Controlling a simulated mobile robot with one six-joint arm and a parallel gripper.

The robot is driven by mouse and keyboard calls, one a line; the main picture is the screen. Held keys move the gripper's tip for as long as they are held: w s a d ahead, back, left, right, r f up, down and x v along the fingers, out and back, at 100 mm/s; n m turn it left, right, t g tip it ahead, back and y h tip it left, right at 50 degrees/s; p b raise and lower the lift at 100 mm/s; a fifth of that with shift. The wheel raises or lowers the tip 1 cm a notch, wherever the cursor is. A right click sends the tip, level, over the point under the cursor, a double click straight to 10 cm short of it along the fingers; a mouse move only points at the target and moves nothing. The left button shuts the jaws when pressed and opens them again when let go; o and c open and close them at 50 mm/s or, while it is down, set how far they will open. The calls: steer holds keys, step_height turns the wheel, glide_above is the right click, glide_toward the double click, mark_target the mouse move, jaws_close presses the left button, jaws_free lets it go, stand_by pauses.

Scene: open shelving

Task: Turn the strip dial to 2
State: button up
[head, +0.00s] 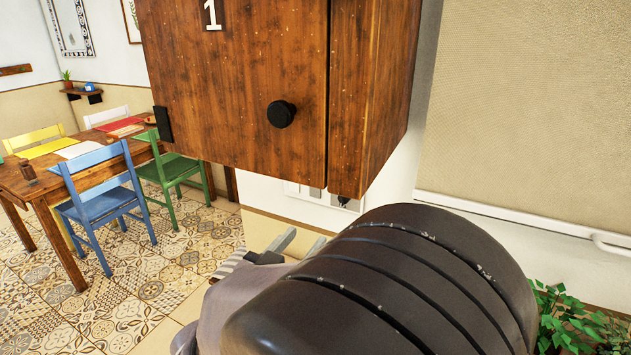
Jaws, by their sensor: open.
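A white panel strip (304,190) shows low on the wall, just under the wooden cabinet. It carries grey parts and a small dark knob-like part (342,200) at its right end. The cabinet hides its upper part, and I cannot read any dial mark or number. My gripper (298,246) is below the strip, with two grey fingertips apart and nothing seen between them. My own dark arm link covers much of the gripper and the area to its right.
A wooden cabinet (240,80) with a black knob (281,114) and a white "1" hangs above my gripper. A white pipe (530,228) runs along the right wall above a green plant (575,325). A table (40,190) with coloured chairs stands left; tiled floor (150,290) is clear.

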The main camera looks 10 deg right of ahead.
mark_target(339, 199)
steer(key=b+x, duration=0.1)
steer(key=x, duration=0.4)
steer(key=b+x, duration=0.1)
steer(key=x, duration=0.5)
steer(key=b+x, duration=0.1)
steer(key=x, duration=0.5)
steer(key=shift+d+r, duration=0.2)
steer(key=shift+d, duration=0.1)
jaws_close()
